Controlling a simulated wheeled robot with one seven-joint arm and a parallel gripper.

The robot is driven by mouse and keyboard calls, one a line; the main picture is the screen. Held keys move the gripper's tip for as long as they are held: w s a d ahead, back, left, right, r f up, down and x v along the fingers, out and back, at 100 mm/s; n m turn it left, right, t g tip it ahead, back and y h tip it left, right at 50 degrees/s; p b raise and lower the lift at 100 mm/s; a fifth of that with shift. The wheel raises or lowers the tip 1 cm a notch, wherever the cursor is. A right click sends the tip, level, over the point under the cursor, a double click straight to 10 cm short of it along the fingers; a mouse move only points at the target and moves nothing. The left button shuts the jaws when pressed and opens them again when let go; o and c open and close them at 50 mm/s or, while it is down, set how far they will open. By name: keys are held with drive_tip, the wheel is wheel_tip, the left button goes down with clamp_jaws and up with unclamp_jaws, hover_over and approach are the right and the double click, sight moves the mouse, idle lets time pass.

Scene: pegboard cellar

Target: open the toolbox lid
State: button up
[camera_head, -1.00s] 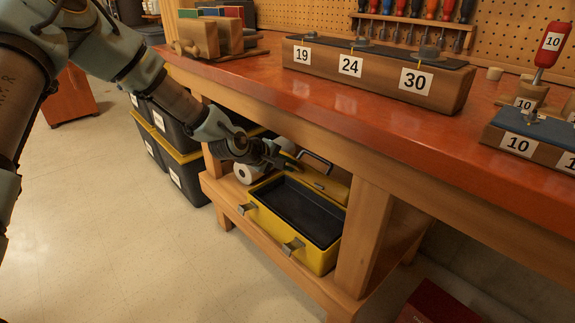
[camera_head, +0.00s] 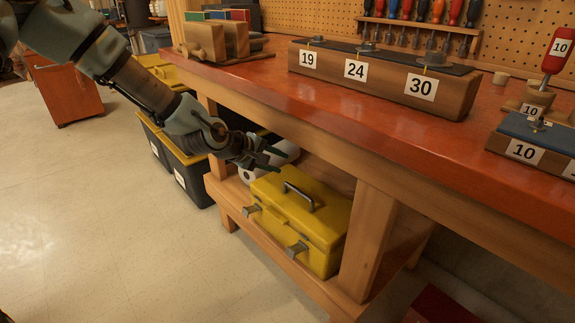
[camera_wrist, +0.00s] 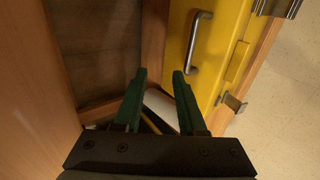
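The yellow toolbox (camera_head: 305,222) sits on the lower shelf of the workbench. My gripper (camera_head: 274,158) is at the left rear of the toolbox, above the shelf and apart from the lid. In the wrist view my gripper (camera_wrist: 158,75) has its two green fingers spread with nothing between them. The toolbox lid (camera_wrist: 210,60) and its handle (camera_wrist: 194,48) lie right of the fingers there.
White rolls (camera_head: 285,152) lie behind the toolbox on the shelf. The red bench top (camera_head: 330,95) hangs above, and a wooden leg (camera_head: 365,240) stands right of the toolbox. Black bins with yellow lids (camera_head: 185,175) stand left. The floor in front is clear.

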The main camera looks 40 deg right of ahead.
drive_tip(key=shift+v, duration=1.7)
